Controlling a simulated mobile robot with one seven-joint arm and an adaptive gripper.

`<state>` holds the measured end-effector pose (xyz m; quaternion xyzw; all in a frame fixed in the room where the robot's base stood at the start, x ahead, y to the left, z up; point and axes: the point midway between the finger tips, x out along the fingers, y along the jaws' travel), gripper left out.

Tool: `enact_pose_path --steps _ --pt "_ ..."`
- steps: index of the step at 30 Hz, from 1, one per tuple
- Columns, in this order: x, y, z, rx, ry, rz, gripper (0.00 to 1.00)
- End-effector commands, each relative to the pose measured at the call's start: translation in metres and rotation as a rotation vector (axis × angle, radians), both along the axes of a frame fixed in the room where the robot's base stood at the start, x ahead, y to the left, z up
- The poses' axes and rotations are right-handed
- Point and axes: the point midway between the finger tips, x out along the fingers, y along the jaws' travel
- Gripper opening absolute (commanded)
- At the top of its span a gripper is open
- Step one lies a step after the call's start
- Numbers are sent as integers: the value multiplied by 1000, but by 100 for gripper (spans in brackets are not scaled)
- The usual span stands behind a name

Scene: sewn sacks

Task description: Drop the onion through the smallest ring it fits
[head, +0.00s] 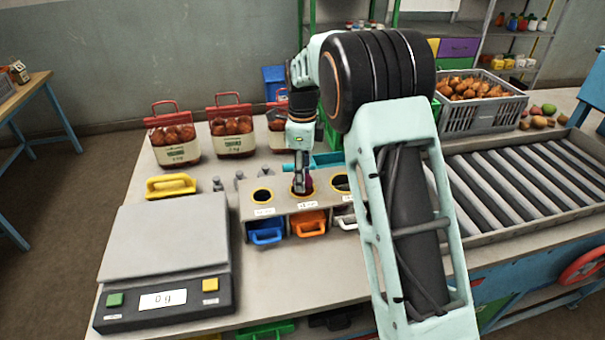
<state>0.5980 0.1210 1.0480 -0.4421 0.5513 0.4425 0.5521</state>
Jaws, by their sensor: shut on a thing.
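My gripper (299,187) points down over the middle ring of a grey sorting box. It is shut on a dark red onion (308,184), mostly hidden behind the fingers; whether the onion is above the ring or partly within it I cannot tell. The box top (282,204) shows a left ring (262,196), a middle ring (295,192) and a right ring (341,183). The left ring looks smallest. Below them are blue (266,233), orange (308,223) and white (347,220) handled bins. My arm hides whatever lies farther right.
A scale (165,245) reading 0 g stands front left. Labelled sacks (175,140) stand at the back. A roller conveyor (530,185) and a grey crate of onions (480,115) are at right.

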Motion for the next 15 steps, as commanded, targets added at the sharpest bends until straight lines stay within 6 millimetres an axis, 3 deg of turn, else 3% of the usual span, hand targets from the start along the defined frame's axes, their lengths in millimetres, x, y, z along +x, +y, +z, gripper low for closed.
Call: enact_pose_path --steps 9,10,15 --pt "0 0 -3 0 0 0 9" --pt "0 0 -3 0 0 0 39" --pt "0 0 -3 0 0 0 57"
